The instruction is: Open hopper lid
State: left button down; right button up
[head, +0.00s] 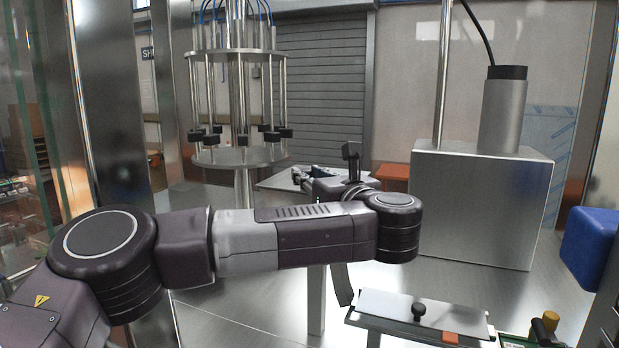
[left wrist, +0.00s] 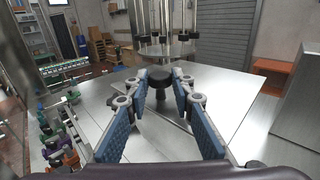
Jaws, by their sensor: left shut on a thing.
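My left gripper (head: 318,174) is beyond my bent left arm in the head view. In the left wrist view its blue-padded fingers (left wrist: 160,84) close around a black round knob (left wrist: 160,76). The knob stands on a flat, shiny metal lid (left wrist: 222,100), whose pale edge also shows past the gripper in the head view (head: 272,181). I cannot tell whether the lid is raised. A second pale plate (head: 385,305) with a black knob (head: 418,309) lies at the front right of the head view, away from the gripper. My right gripper is out of view.
A round filling head with several nozzles (head: 238,155) stands behind the gripper. A steel box (head: 480,205) with a cylinder (head: 502,112) on top is at the right. A blue block (head: 590,245) sits at the right edge. Bare metal tabletop (head: 250,300) shows in front.

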pick_arm(q)
jog(key=shift+w+r+g+b, duration=0.1)
jog(key=shift+r+g+b, duration=0.35)
jog(key=shift+b, duration=0.75)
jog(key=shift+w+d+r+m, duration=0.15)
jog(key=shift+r+m, duration=0.35)
jog(key=shift+r, duration=0.55)
jog(key=w+r+m+g+h+p, duration=0.1)
jog(key=w+r+m+g+p, duration=0.1)
jog(key=r+p, duration=0.4)
jog(key=w+d+g+p, duration=0.1)
jog(key=p, duration=0.2)
jog(key=shift+w, duration=0.1)
jog(key=c, duration=1.7)
grip_release()
jog(key=shift+f, duration=0.1)
jog(key=v, duration=1.2)
